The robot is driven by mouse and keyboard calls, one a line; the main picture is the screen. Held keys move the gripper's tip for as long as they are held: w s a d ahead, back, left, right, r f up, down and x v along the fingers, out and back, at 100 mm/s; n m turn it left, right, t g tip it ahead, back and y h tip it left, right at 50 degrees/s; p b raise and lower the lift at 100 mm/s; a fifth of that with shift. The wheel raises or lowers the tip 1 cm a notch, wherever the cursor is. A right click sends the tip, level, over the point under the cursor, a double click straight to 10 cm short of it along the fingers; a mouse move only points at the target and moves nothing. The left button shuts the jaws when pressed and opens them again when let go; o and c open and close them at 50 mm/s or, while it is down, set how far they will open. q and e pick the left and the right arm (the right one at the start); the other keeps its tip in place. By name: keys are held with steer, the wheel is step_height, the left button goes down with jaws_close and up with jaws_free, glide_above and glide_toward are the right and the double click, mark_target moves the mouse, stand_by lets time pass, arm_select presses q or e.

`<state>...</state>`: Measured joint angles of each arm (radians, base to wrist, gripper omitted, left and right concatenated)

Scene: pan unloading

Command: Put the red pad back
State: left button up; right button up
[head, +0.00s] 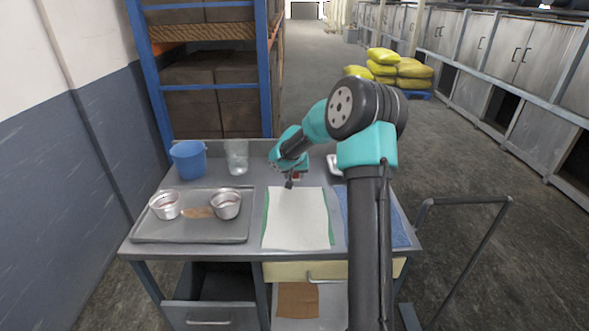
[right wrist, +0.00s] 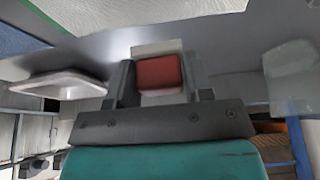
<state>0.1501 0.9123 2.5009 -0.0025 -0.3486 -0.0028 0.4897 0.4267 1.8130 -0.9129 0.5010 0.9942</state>
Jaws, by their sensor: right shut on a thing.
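The red pad (right wrist: 158,72) sits between the two fingers of my right gripper (right wrist: 159,80) in the right wrist view, with a pale edge or block just beyond it. My right gripper is shut on the pad. In the head view my right gripper (head: 291,181) is over the back middle of the table, just behind the white cloth; the pad is mostly hidden there by the gripper. Whether the pad touches the tabletop is not clear. My left gripper is not in view.
A grey tray (head: 193,238) with two metal cups is at the left. A blue bucket (head: 188,159) and a clear jar (head: 237,157) stand behind it. A white cloth (head: 297,219) lies in the middle, a blue mat (head: 396,230) at right. A white dish (right wrist: 66,85) is near the gripper.

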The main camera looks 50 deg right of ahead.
steer(key=w+d, duration=0.4)
steer(key=d, duration=0.1)
steer(key=w+d+f, duration=0.1)
steer(key=w+d, duration=0.2)
steer(key=shift+w+d, duration=0.1)
steer(key=shift+f, duration=1.75)
steer(key=shift+f, duration=0.15)
steer(key=o, duration=1)
